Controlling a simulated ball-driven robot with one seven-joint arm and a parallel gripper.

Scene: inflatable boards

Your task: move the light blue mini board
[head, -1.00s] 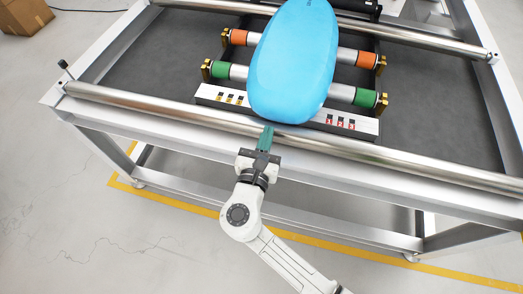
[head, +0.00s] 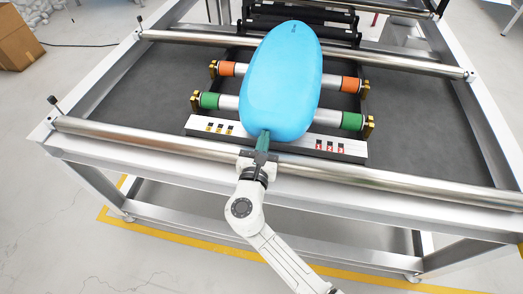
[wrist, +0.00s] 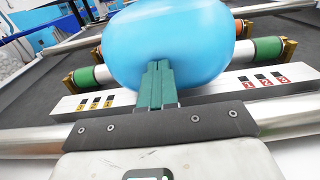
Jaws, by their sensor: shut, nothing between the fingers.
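The light blue mini board (head: 282,85) lies lengthwise away from me across rollers with orange and green bands. Its rounded near end overhangs the white marked bar. In the wrist view the board (wrist: 168,42) fills the upper middle, straight ahead of the fingers. My gripper (head: 264,137) is shut and empty, with its green fingers at the board's near end. In the wrist view the shut fingertips (wrist: 158,66) overlap the board's lower edge; I cannot tell for sure whether they touch it.
The white bar (head: 337,146) with yellow and red number marks lies under the near end. A steel tube (head: 130,134) runs along the frame's front edge, beneath my gripper. Dark table surface (head: 130,85) is clear on both sides. Black rollers (head: 300,18) stand beyond the board.

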